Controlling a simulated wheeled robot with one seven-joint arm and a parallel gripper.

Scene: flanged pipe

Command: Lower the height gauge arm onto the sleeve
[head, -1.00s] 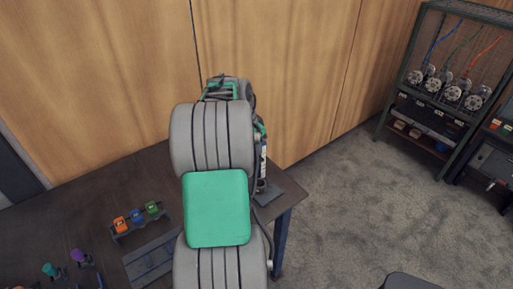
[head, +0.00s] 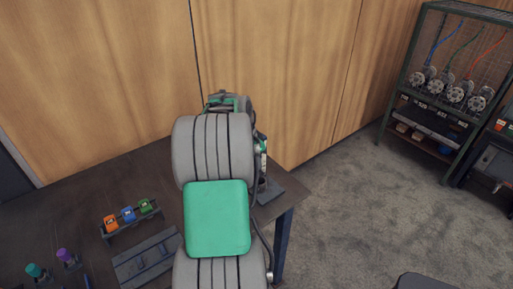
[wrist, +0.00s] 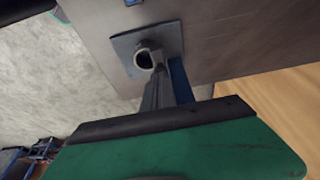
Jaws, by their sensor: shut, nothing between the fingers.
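In the wrist view a grey metal sleeve (wrist: 144,59) with an open round end shows over a square grey plate (wrist: 122,43) on the table. My gripper (wrist: 157,88) is shut and empty, with its narrow grey fingers pointing toward the sleeve; whether they touch it cannot be told. A dark blue upright part (wrist: 181,80) is close beside the fingers; I cannot tell whether it belongs to the height gauge. In the head view my arm hides the gripper and most of the work spot. The gauge arm is not clearly seen in either view.
On the dark table (head: 100,178) a rack (head: 134,228) holds orange, blue and green pieces. A grey slotted tray (head: 146,256) lies in front of it. Teal (head: 34,270) and purple (head: 64,255) handled items stand at the left. A wooden wall is behind.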

